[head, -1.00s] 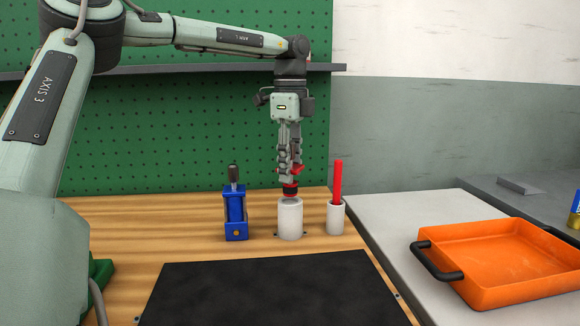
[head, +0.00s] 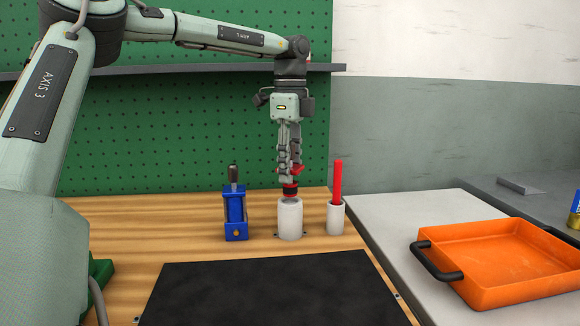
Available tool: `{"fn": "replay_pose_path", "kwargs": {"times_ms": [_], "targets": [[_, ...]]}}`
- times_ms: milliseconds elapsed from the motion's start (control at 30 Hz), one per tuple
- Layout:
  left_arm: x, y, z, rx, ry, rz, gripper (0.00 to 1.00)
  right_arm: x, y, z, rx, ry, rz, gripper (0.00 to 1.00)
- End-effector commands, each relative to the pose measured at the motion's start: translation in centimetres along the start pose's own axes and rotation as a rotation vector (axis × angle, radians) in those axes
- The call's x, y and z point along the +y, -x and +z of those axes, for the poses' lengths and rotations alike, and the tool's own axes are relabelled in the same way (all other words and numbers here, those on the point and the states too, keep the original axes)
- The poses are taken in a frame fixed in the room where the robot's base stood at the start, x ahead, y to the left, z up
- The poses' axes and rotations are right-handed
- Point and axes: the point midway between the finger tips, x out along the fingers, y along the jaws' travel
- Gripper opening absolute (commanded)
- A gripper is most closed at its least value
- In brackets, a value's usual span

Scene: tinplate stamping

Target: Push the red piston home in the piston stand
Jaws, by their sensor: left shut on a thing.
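My left gripper (head: 290,168) points straight down, shut on the red piston (head: 290,186), which shows red above a dark lower band. The white cylindrical piston stand (head: 290,219) is upright on the wooden bench directly below. The piston's dark lower end is at the stand's open mouth. I cannot tell whether it is inside the bore or just above the rim. The fingers hide part of the piston's top. My right gripper is not in view.
A blue fixture (head: 235,215) with a dark handle stands left of the stand. A white holder (head: 336,219) with a red rod (head: 338,181) stands close on its right. A black mat (head: 270,292) lies in front. An orange tray (head: 500,265) sits on the right-hand table.

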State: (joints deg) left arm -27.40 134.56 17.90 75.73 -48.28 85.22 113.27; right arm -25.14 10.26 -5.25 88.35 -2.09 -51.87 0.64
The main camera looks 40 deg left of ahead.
Motion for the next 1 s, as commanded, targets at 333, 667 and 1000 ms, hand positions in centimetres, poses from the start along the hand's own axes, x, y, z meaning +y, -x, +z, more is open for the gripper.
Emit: {"fn": "replay_pose_path", "kwargs": {"times_ms": [333, 667, 1000], "targets": [[0.0, -0.6, 0.0, 0.000, 0.001, -0.001, 0.00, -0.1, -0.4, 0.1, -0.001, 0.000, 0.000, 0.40], [0.0, -1.4, 0.0, 0.000, 0.001, 0.000, 0.00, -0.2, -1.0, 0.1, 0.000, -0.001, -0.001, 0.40], [0.0, -1.7, 0.0, 0.000, 0.000, 0.000, 0.58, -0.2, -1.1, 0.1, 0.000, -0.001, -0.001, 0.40]]}}
